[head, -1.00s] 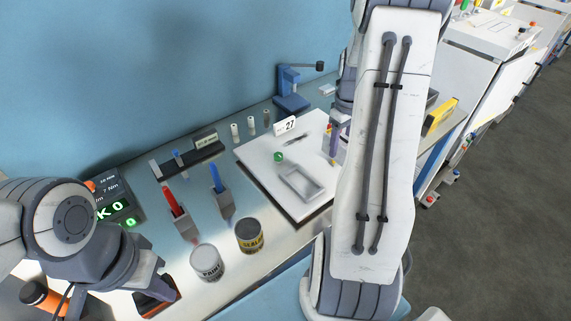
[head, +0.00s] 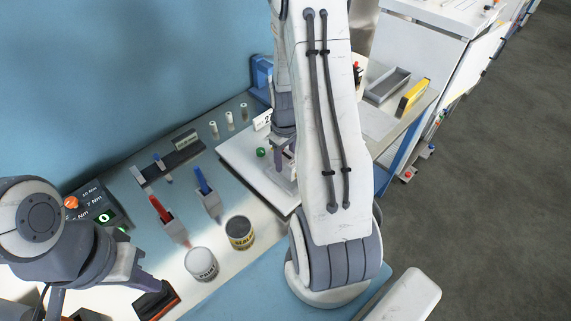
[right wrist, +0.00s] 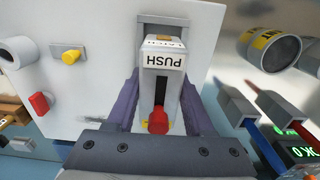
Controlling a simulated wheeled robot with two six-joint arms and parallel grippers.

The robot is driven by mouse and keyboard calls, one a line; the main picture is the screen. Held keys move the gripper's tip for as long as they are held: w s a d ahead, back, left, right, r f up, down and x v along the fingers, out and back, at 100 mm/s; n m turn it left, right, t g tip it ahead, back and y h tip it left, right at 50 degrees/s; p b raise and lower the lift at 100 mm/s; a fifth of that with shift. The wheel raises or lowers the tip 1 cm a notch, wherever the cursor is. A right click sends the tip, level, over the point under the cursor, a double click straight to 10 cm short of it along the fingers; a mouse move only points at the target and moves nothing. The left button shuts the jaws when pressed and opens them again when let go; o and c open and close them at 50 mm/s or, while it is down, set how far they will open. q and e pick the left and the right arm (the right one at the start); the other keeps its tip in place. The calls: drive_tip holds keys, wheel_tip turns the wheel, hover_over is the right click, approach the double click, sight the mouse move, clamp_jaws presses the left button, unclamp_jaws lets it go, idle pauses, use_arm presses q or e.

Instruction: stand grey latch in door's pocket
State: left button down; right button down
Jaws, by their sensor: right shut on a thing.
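The grey latch (right wrist: 147,88), with a "PUSH" label and a red end, is between the purple fingers of my right gripper (right wrist: 161,82), which is shut on it. The white door panel (right wrist: 100,30) lies behind the latch. A grey edge of the door's pocket (right wrist: 165,19) shows just beyond the latch; I cannot tell whether the latch is inside the pocket. In the head view the door (head: 236,158) lies on the bench, with my right arm hiding much of it and the pocket. My left gripper (head: 92,292) is open and empty at the lower left.
Paint (head: 201,264) and sealer (head: 240,232) cans and red and blue tools in holders stand left of the door. A grey tray (head: 388,84) is at the right.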

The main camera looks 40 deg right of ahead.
sight(285, 167)
wheel_tip(285, 167, down, 3)
drive_tip(key=shift+f+p, duration=0.1)
drive_tip(key=shift+p, duration=0.45)
drive_tip(key=shift+f, duration=0.1)
drive_tip(key=shift+f, duration=0.2)
drive_tip(key=shift+c, duration=1.4)
unclamp_jaws()
drive_tip(key=shift+r, duration=0.1)
